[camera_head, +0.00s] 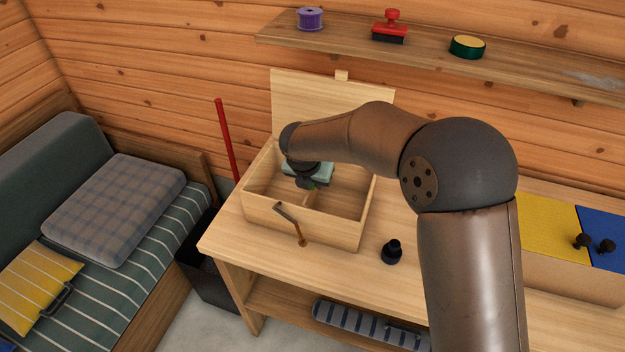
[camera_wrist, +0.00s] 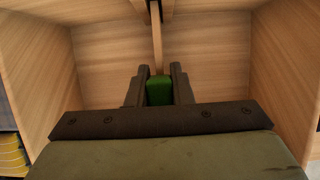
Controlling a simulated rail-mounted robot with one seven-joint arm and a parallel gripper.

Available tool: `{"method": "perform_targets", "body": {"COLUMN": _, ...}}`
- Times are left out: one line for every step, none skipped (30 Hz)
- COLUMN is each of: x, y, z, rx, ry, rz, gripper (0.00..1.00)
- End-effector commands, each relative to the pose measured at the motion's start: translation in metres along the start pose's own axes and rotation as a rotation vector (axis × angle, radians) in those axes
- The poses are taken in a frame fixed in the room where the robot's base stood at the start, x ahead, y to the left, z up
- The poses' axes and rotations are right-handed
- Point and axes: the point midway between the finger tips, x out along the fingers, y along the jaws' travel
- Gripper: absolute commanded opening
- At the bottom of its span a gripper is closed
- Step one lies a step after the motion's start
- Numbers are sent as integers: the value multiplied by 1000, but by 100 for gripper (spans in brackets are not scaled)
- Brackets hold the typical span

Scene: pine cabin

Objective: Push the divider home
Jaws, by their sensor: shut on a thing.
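An open wooden box (camera_head: 270,222) stands on the workbench with its lid (camera_head: 300,95) raised at the back. The divider (camera_head: 308,197) is a thin pale wooden strip inside the box; in the wrist view it shows edge-on (camera_wrist: 157,45) between the box walls. A green piece (camera_wrist: 159,90) sits at its near end, apparently its grip. My gripper (camera_head: 312,186) is down inside the box, its two dark fingers (camera_wrist: 159,88) shut on the green piece. The divider's lower part and any slot are hidden.
A small black knob-like part (camera_head: 392,252) is on the bench to the right. Yellow (camera_head: 549,223) and blue (camera_head: 604,235) panels lie farther right. A shelf (camera_head: 500,62) hangs above.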

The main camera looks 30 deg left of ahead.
Motion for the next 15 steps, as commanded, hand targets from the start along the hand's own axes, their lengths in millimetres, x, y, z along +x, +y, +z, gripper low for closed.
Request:
{"method": "perform_targets", "body": {"x": 0, "y": 0, "z": 0, "rx": 0, "ry": 0, "rz": 0, "gripper": 0}}
{"method": "perform_targets", "body": {"x": 1, "y": 0, "z": 0, "rx": 0, "ry": 0, "rz": 0, "gripper": 0}}
{"method": "perform_targets", "body": {"x": 1, "y": 0, "z": 0, "rx": 0, "ry": 0, "rz": 0, "gripper": 0}}
{"method": "perform_targets", "body": {"x": 2, "y": 0, "z": -1, "rx": 0, "ry": 0, "rz": 0, "gripper": 0}}
{"method": "perform_targets", "body": {"x": 2, "y": 0, "z": -1, "rx": 0, "ry": 0, "rz": 0, "gripper": 0}}
{"method": "perform_targets", "body": {"x": 3, "y": 0, "z": -1, "rx": 0, "ry": 0, "rz": 0, "gripper": 0}}
{"method": "perform_targets", "body": {"x": 4, "y": 0, "z": -2, "rx": 0, "ry": 0, "rz": 0, "gripper": 0}}
{"method": "perform_targets", "body": {"x": 4, "y": 0, "z": -2, "rx": 0, "ry": 0, "rz": 0, "gripper": 0}}
{"method": "perform_targets", "body": {"x": 5, "y": 0, "z": -2, "rx": 0, "ry": 0, "rz": 0, "gripper": 0}}
{"method": "perform_targets", "body": {"x": 6, "y": 0, "z": -2, "rx": 0, "ry": 0, "rz": 0, "gripper": 0}}
{"method": "perform_targets", "body": {"x": 5, "y": 0, "z": -2, "rx": 0, "ry": -1, "rz": 0, "gripper": 0}}
{"method": "perform_targets", "body": {"x": 5, "y": 0, "z": -2, "rx": 0, "ry": -1, "rz": 0, "gripper": 0}}
{"method": "perform_targets", "body": {"x": 5, "y": 0, "z": -2, "rx": 0, "ry": -1, "rz": 0, "gripper": 0}}
{"method": "perform_targets", "body": {"x": 5, "y": 0, "z": -2, "rx": 0, "ry": -1, "rz": 0, "gripper": 28}}
{"method": "perform_targets", "body": {"x": 5, "y": 0, "z": -2, "rx": 0, "ry": -1, "rz": 0, "gripper": 39}}
